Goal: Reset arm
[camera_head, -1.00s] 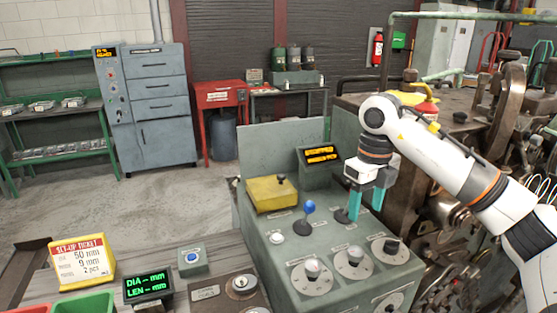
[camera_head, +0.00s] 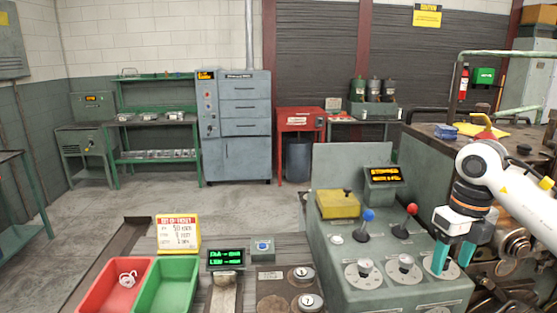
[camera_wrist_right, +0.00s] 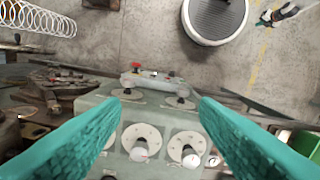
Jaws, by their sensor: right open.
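My right gripper (camera_head: 455,257) comes in from the right, its teal fingers apart and empty, over the front right of the green control console (camera_head: 400,297). One finger partly covers the rightmost dial knob (camera_head: 441,265). The red-knobbed lever (camera_head: 411,209) and the blue-knobbed lever (camera_head: 368,216) stand on the console behind and left of the gripper, clear of it. In the right wrist view the open fingers (camera_wrist_right: 162,125) frame dials, with a pale knob (camera_wrist_right: 139,152) between them. My left gripper does not show.
A yellow box (camera_head: 338,204) and an amber display (camera_head: 383,175) sit on the console. On the bench to the left are a red bin (camera_head: 100,290) holding a small coiled piece, a green bin (camera_head: 165,290) and a ticket stand (camera_head: 178,232). Machinery stands at right. The floor behind is clear.

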